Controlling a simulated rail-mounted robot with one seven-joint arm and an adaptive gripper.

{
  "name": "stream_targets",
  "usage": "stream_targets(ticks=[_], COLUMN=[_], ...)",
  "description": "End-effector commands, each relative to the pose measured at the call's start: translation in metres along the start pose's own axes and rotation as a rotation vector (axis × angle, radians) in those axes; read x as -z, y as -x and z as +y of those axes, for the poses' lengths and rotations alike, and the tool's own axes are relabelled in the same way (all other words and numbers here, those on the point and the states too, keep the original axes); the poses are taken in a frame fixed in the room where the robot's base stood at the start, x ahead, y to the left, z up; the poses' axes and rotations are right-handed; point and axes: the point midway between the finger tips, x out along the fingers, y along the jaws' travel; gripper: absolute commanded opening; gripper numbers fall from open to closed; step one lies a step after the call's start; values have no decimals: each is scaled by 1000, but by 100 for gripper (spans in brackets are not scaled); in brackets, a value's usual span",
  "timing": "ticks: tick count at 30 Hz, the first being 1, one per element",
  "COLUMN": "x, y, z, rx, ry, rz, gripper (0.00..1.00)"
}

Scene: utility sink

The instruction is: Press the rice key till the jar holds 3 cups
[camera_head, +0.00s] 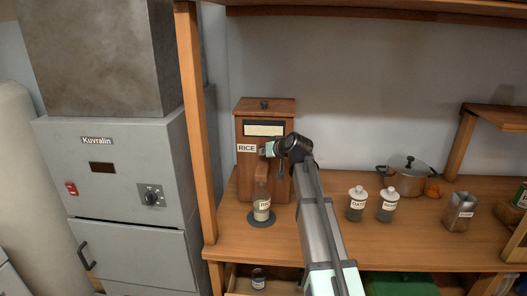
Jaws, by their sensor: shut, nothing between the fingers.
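A wooden dispenser box (267,108) with a "RICE" label (246,148) and a pale window stands on the counter against the wall. A small glass jar (262,207) with a label stands upright on a dark round pad (261,220) below the dispenser's spout. The jar's fill level is too small to read. My gripper (266,149) is shut and empty at the dispenser's front, just right of the "RICE" label. The key is hidden behind or beside it, and I cannot tell whether they touch. My arm comes in from the lower right.
Two lidded jars, one marked "OATS" (356,206) and another (388,207), stand right of my arm. A lidded pot (405,176) and a metal tin (460,212) are farther right. A wooden post (194,120) and a grey cabinet (125,170) stand left.

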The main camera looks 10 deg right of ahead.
Motion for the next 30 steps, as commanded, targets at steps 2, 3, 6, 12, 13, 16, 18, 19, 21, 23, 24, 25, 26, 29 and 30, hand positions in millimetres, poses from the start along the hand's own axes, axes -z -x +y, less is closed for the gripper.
stream_targets(ticks=[2,3,6,12,13,16,18,19,21,23,24,25,26,29,30], x=[1,1,1,1,1,-1,-3,-4,-6,-7,-7,-7,-7,-7,-7], y=[-1,-1,-1,-1,0,2,4,5,7,9,10,10,10,10,10], z=[1,1,1,1,0,-1,-3,-3,-5,-6,-7,-7,-8,-8,-8], rx=[0,0,0,0,0,0,0,0,0,0,0,0,0,0,0], ry=[0,0,0,0,0,0,0,1,1,1,1,0,0,0,0], rz=[0,1,1,1,1,1,1,1,1,1,1,1,1,0,0], gripper=[0,0,0,0,0,0,0,0,0,0,0,0,0,0,0])
